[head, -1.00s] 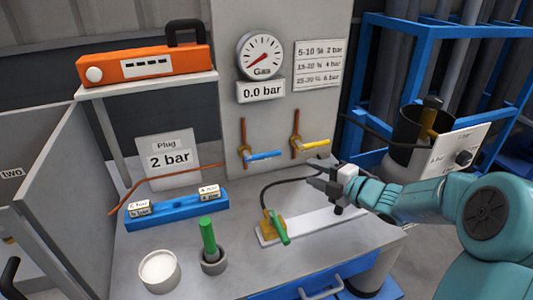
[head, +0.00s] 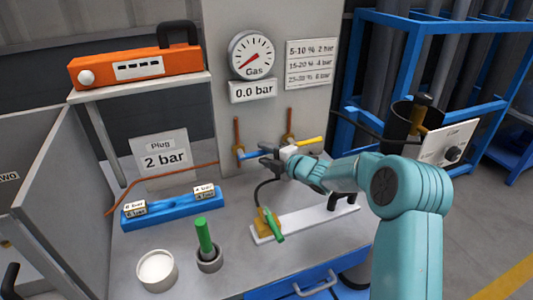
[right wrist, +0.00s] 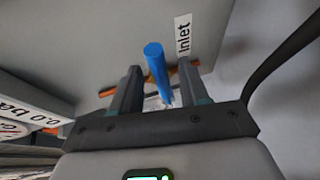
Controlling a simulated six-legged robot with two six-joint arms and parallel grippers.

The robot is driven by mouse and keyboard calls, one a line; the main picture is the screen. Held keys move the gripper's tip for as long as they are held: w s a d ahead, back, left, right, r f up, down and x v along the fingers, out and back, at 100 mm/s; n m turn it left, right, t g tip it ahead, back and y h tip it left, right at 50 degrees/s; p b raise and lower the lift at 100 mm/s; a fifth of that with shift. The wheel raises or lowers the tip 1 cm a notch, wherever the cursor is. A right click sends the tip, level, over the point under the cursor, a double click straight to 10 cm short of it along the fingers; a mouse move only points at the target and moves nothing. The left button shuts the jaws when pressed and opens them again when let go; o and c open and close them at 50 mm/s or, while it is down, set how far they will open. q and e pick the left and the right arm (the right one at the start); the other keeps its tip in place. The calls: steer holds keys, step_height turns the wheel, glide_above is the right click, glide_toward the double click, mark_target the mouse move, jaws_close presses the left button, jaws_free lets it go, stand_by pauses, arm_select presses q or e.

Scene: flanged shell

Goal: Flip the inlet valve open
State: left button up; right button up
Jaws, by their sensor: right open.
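The inlet valve has a blue lever handle (head: 246,155) on a copper pipe, low on the grey wall panel. In the right wrist view the blue handle (right wrist: 155,62) points toward the camera, beside a white "Inlet" label (right wrist: 183,36). My right gripper (head: 268,156) is open at the handle's right end, partly covering it in the head view. In the right wrist view the open fingers (right wrist: 160,82) stand on either side of the handle; whether they touch it cannot be told. My left gripper is not in view.
A yellow valve handle (head: 309,141) is just right of the blue one. The gas gauge (head: 251,55) above sits over a "0.0 bar" sign (head: 253,90). On the bench are a white plate (head: 305,219) with a green-handled valve (head: 269,222), a blue holder (head: 173,207) and a white cup (head: 156,270).

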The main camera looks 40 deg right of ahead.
steer(key=shift+c, duration=0.2)
jaws_close()
